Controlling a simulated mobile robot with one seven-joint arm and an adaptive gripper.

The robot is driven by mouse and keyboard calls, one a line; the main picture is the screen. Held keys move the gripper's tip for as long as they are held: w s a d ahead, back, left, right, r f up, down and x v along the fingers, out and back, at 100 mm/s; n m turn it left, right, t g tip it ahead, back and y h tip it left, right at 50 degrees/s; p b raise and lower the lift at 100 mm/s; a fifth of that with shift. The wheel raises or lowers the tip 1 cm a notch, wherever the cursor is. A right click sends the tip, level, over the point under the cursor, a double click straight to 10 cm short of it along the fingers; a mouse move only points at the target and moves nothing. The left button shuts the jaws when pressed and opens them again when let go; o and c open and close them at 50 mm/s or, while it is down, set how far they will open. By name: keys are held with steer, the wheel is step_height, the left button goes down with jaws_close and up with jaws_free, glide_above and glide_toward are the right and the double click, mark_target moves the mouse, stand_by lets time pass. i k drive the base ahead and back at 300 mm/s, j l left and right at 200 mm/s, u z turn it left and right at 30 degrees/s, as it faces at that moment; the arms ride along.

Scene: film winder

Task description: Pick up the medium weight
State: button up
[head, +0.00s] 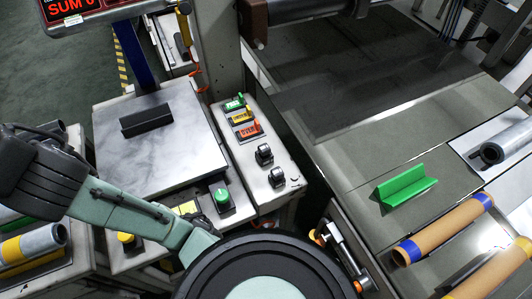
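No thing in the head view is plainly marked as the medium weight, so I cannot tell which it is. A black angled block (147,120) rests on the flat grey plate (185,155) at left of centre. A green angled block (405,191) of similar shape rests on the grey table (355,165) at right. My arm reaches from the bottom middle to the left edge. My gripper is not in view, so whether it holds anything is hidden.
A panel (268,199) with green, yellow and red controls stands beside the plate. Grey tubes with coloured bands (35,246) lie at lower left. A red display (75,10) hangs at upper left.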

mark_target(264, 155)
steer(key=k+l+u, duration=0.25)
steer(key=l, duration=0.2)
steer(key=k+l+u, duration=0.2)
steer(key=k+l, duration=0.2)
